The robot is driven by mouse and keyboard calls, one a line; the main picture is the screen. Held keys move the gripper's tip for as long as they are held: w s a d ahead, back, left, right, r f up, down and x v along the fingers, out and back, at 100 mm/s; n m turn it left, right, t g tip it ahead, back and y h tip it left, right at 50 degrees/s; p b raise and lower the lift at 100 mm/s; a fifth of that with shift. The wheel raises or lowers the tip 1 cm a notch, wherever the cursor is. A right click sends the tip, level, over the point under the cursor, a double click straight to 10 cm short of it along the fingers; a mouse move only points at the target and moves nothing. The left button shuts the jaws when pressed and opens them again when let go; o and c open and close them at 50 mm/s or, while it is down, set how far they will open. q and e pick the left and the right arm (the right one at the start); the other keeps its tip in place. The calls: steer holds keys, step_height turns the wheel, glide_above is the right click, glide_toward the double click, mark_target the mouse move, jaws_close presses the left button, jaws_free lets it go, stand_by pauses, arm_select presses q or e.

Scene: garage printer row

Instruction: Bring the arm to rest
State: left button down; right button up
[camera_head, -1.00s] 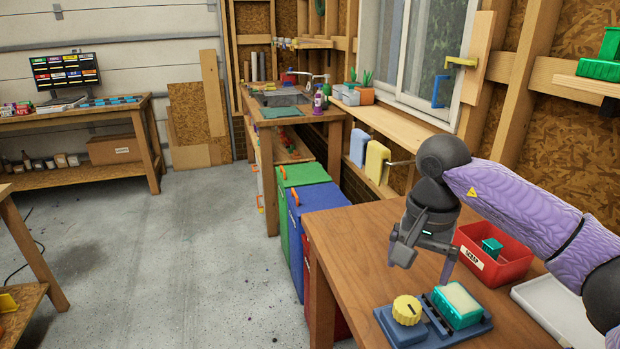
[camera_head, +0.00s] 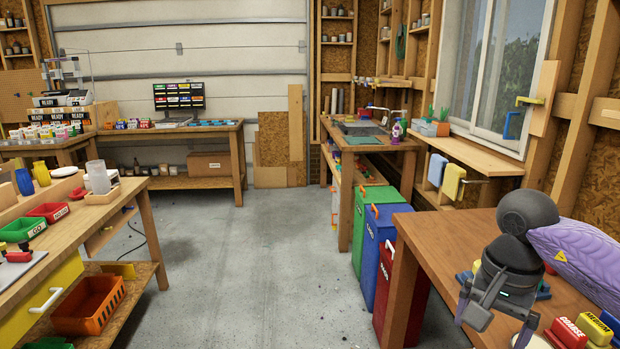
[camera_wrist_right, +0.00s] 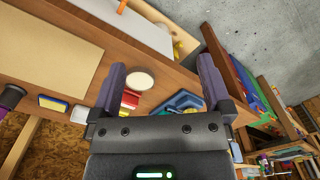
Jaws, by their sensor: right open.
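My right arm, with a purple sleeve, comes in from the right in the head view. Its gripper (camera_head: 499,322) points down over the wooden bench (camera_head: 440,238) at the right. The fingers are apart and nothing shows between them. In the right wrist view the gripper (camera_wrist_right: 161,80) is also open, its two dark fingers well apart. Beyond the fingers lie a white round thing (camera_wrist_right: 140,80) and a blue fixture (camera_wrist_right: 182,101) on the wood. My left gripper is in neither view.
A red COARSE block (camera_head: 567,333) and a yellow MEDIUM block (camera_head: 594,328) lie close right of the gripper. Green, blue (camera_head: 378,250) and red bins stand left of the bench. Another workbench (camera_head: 80,228) is at the left. The floor (camera_head: 250,270) between is clear.

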steer(key=w+a+f+m+t+y, duration=0.3)
steer(key=a+f+m+y, duration=1)
steer(key=a+m, duration=0.35)
steer(key=d+f+m+t+h, duration=0.3)
steer(key=f+m+t, duration=0.65)
steer(key=m, duration=0.85)
steer(key=s+d+f+m+g+h, duration=0.2)
steer(key=s+d+f+m+h, duration=0.15)
steer(key=s+f+m, duration=0.6)
steer(key=s+d+f+m+g+h, duration=0.3)
steer(key=s+f+m+h, duration=0.2)
steer(key=s+f+m, duration=0.5)
steer(key=s+f+m+g+h, duration=0.1)
steer(key=s+f+m+g, duration=0.2)
steer(key=s, duration=0.8)
steer(key=s+f+m+g, duration=0.3)
steer(key=s+g, duration=0.1)
steer(key=s, duration=0.7)
steer(key=shift+s+d+f+m+h, duration=0.15)
steer(key=shift+s+d+m+h, duration=0.05)
steer(key=shift+d+m+h, duration=0.2)
